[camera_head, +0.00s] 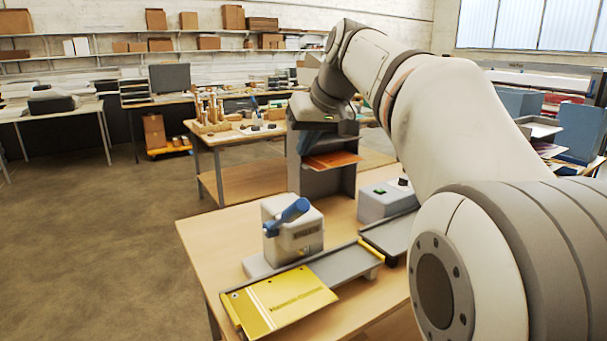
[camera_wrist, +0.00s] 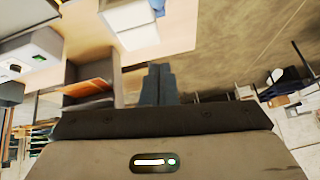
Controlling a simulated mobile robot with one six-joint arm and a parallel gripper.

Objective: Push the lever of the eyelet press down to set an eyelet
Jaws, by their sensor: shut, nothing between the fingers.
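The eyelet press (camera_head: 296,238) is a pale grey box-shaped machine on the near wooden table. Its blue lever (camera_head: 288,216) runs along its upper part and slants up to the right. A yellow booklet (camera_head: 280,300) lies on the grey tray (camera_head: 345,265) in front of the press. In the wrist view the press (camera_wrist: 132,22) is at the top, its blue lever (camera_wrist: 158,7) cut by the frame edge. My gripper (camera_wrist: 159,70) is shut and empty, its fingertips apart from the press.
A grey box-shaped device (camera_head: 388,200) stands right of the press. A dark open-fronted unit with an orange sheet (camera_head: 332,160) stands behind it. My arm covers the right of the head view. Open floor (camera_head: 100,250) lies to the left.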

